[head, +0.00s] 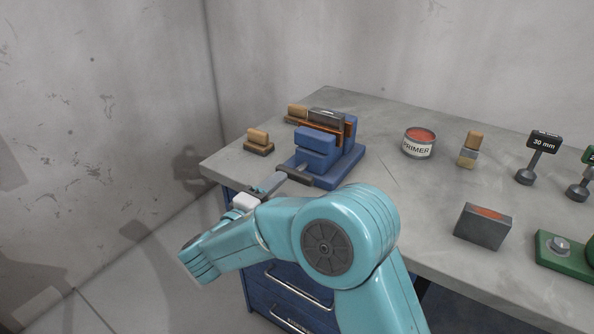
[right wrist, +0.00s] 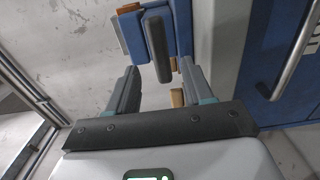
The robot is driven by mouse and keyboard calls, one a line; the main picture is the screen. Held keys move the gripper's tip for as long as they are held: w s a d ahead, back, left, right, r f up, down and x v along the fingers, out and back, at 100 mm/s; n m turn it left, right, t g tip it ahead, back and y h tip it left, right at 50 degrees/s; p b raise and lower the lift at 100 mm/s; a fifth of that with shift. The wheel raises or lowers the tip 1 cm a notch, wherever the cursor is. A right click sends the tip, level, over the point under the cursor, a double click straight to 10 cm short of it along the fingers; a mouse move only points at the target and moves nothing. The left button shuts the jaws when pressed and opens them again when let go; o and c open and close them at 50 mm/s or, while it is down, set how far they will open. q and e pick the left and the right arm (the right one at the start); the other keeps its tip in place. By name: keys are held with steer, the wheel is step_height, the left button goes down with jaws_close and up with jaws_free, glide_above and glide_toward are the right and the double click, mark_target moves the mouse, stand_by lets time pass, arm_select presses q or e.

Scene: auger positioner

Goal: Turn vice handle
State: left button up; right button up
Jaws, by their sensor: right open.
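The blue vice (head: 333,165) stands near the left end of the grey workbench, with a grey block (head: 327,117) at its jaws. Its dark handle bar (head: 299,176) is at the front of the vice, facing my right gripper (head: 268,185). In the right wrist view the handle (right wrist: 158,45) lies lengthwise between and just beyond the fingertips of my right gripper (right wrist: 160,82). The fingers are open, with a gap visible on both sides; I see no clear contact. My left gripper is not in view.
On the workbench (head: 385,185) are a wooden-handled brush (head: 259,141) left of the vice, a primer can (head: 418,143), another brush (head: 468,149), a 30 mm gauge (head: 540,155), a grey block (head: 483,226) and a green device (head: 565,255). Blue drawers (head: 290,290) are below.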

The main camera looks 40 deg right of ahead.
mark_target(292, 178)
steer(key=x, duration=0.8)
steer(key=shift+w+d+p, duration=0.2)
steer(key=shift+d+p, duration=0.15)
jaws_close()
